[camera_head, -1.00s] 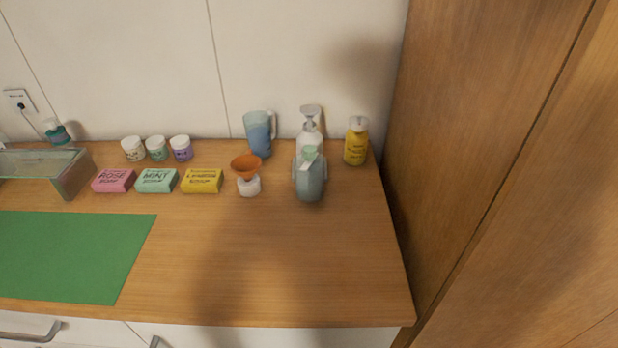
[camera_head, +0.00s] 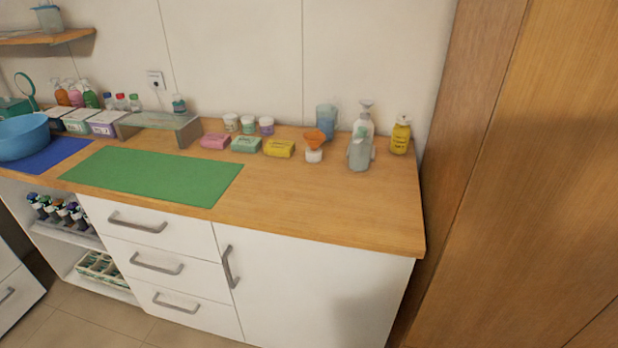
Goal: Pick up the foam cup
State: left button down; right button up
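A blue cup with a handle (camera_head: 326,121) stands upright at the back right of the counter, against the wall; I cannot tell whether it is the foam cup. It is partly hidden by an orange funnel (camera_head: 315,136) on a small white jar (camera_head: 313,156). A grey-green pitcher-like container (camera_head: 359,153) stands to its front right, with a white pump bottle (camera_head: 363,121) behind that container. Neither of my grippers is in view.
A yellow bottle (camera_head: 400,134) stands near the tall wooden cabinet (camera_head: 500,170) on the right. Soap boxes and small jars line the back. A green mat (camera_head: 155,175) lies left of the bare front-right counter (camera_head: 330,205). A blue basin (camera_head: 22,138) is far left.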

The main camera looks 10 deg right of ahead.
aim_at(359, 156)
jog(key=u, duration=1.2)
jog(key=i, duration=0.85)
jog(key=z, duration=0.4)
